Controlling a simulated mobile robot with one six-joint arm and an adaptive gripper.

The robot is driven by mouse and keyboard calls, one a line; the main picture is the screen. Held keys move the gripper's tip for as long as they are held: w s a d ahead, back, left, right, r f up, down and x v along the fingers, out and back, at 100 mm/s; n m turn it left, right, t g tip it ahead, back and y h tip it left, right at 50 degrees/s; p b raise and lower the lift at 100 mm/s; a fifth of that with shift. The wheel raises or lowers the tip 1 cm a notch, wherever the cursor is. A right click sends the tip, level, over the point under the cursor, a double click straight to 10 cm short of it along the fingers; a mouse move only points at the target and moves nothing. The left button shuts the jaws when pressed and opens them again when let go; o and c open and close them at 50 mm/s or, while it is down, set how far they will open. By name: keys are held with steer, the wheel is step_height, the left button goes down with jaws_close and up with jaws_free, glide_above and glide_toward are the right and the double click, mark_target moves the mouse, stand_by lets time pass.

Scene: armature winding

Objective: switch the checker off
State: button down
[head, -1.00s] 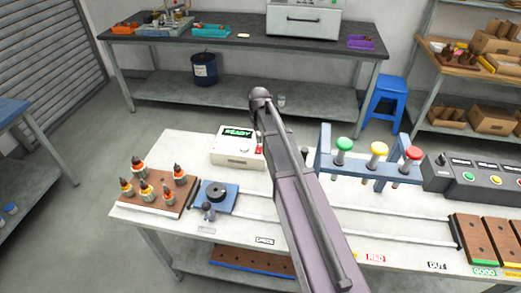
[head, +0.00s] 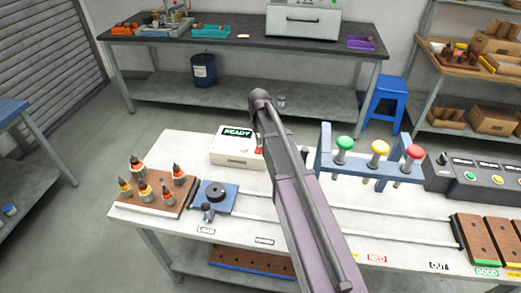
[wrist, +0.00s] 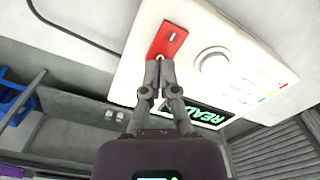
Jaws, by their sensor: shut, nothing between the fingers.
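The checker (head: 233,158) is a white box on the near bench, with a lit green READY display (head: 237,133) on top. A red switch plate (head: 259,150) shows at its right edge, partly behind my arm. My arm hides the gripper in the head view.
A blue stand with green, yellow and red knobs (head: 379,148) stands right of my arm. A blue fixture (head: 222,203) and a wooden board (head: 150,200) with several armatures lie at left. A button panel (head: 470,178) is at far right.

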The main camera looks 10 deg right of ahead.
steer(key=shift+f+b, duration=0.7)
steer(key=shift+f, duration=0.05)
stand_by(0.7)
steer(key=shift+r, duration=0.1)
steer(key=shift+r+p, duration=3.45)
steer(key=shift+p, duration=0.1)
